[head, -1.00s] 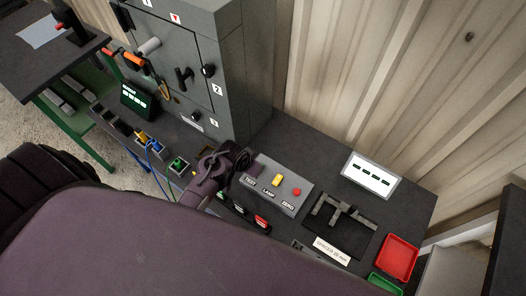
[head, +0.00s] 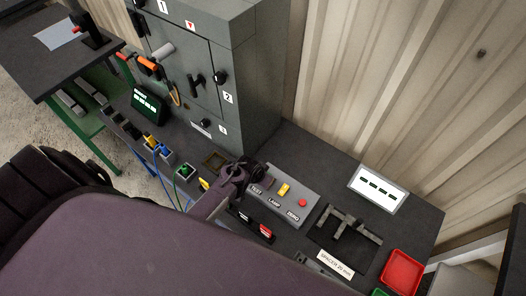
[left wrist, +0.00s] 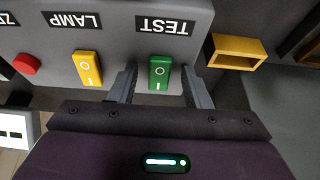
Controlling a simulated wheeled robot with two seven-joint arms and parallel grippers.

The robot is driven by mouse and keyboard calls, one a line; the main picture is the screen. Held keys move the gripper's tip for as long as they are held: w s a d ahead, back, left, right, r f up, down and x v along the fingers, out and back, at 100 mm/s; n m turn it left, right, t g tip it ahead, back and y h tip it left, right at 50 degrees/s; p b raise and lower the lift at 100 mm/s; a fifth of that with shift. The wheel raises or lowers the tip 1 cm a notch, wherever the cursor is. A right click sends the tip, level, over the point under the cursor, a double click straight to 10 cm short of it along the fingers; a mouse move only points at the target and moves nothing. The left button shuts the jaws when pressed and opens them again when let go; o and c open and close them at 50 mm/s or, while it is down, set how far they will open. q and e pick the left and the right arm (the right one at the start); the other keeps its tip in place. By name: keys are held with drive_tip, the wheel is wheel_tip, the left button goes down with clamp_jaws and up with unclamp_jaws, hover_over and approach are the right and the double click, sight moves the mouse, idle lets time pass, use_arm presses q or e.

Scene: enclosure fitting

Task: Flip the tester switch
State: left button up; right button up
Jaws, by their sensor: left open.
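The tester is a grey box (head: 283,202) labelled TEST, LAMP and ZERO, on the dark bench in the head view. In the left wrist view its face (left wrist: 118,42) appears upside down. The green TEST rocker switch (left wrist: 160,72) stands between the fingers of my left gripper (left wrist: 160,88), which is open and straddles it. I cannot tell if the fingers touch it. The yellow LAMP switch (left wrist: 88,69) is beside it, with the red ZERO button (left wrist: 26,64) beyond. In the head view my left gripper (head: 250,175) covers the TEST end. My right gripper is not in view.
A yellow open holder (left wrist: 237,51) is close to the tester's TEST end. A grey cabinet (head: 245,85) stands behind. A black fixture (head: 348,228), a white display panel (head: 378,187) and a red tray (head: 402,272) are to the right. Blue cables (head: 145,165) hang at left.

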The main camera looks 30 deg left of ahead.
use_arm(q)
clamp_jaws()
drive_tip(key=shift+w+r+g+p, duration=0.25)
drive_tip(key=shift+r+g+p, duration=0.05)
drive_tip(key=shift+g+p, duration=0.15)
drive_tip(key=shift+w+g, duration=0.15)
drive_tip(key=shift+g, duration=0.3)
drive_tip(key=shift+w+d+f+g, duration=0.1)
drive_tip(key=shift+w+g, duration=0.1)
drive_tip(key=shift+g, duration=0.6)
drive_tip(key=shift+g+y, duration=0.3)
drive_tip(key=shift+g, duration=0.2)
unclamp_jaws()
drive_tip(key=shift+r, duration=0.2)
